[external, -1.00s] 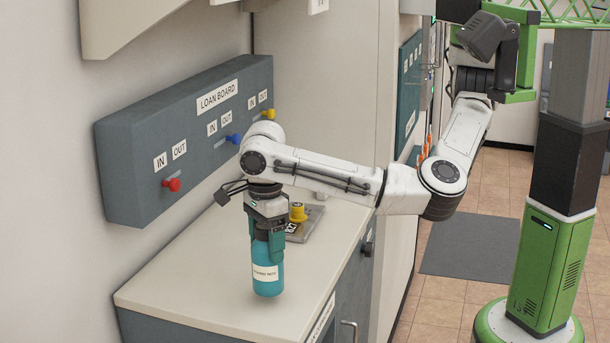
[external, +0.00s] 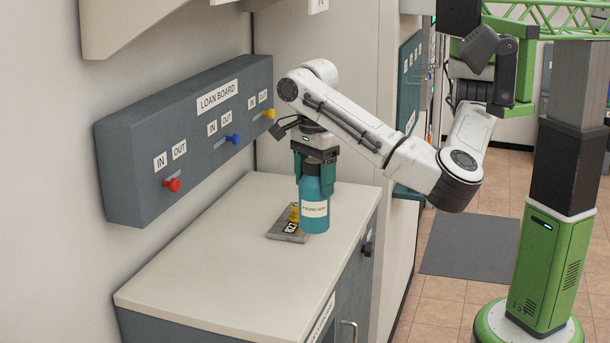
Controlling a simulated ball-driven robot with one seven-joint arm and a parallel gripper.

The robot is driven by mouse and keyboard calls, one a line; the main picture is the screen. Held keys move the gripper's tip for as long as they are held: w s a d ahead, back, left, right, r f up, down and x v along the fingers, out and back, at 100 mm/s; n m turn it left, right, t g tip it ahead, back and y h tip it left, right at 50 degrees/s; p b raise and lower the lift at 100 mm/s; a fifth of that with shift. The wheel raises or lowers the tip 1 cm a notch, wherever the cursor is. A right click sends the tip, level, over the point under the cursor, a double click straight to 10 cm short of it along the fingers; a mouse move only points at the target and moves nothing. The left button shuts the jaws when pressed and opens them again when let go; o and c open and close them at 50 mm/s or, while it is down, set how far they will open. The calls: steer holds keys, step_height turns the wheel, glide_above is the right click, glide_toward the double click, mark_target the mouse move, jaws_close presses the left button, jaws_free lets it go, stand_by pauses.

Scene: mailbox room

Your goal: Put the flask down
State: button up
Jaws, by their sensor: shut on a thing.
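The flask (external: 313,217) is a teal bottle with a white label and a dark cap. My gripper (external: 314,175) is shut on its upper part from above and holds it upright. The flask is over the right part of the white counter (external: 215,265), in front of the grey plate and the yellow object. I cannot tell whether its base touches the counter or hangs just above it.
A grey plate (external: 287,236) with a marked tag and a yellow object (external: 294,212) lies beside the flask, partly hidden by it. The loan board (external: 190,135) with red, blue and yellow knobs is on the wall behind. The counter's front left is clear.

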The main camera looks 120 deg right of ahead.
steer(key=w+d+n+b, duration=0.25)
steer(key=d+n, duration=0.25)
steer(key=d, duration=0.7)
steer(key=w+d+f+p, duration=0.2)
steer(key=w+d+f, duration=0.1)
steer(key=w+f, duration=0.9)
steer(key=shift+w+f+n, duration=0.3)
steer(key=shift+w+f, duration=0.1)
steer(key=shift+w, duration=0.7)
steer(key=shift+f, duration=0.15)
steer(key=o, duration=1.3)
steer(key=shift+c, duration=0.2)
step_height(320, 180, up, 12)
steer(key=b, duration=0.1)
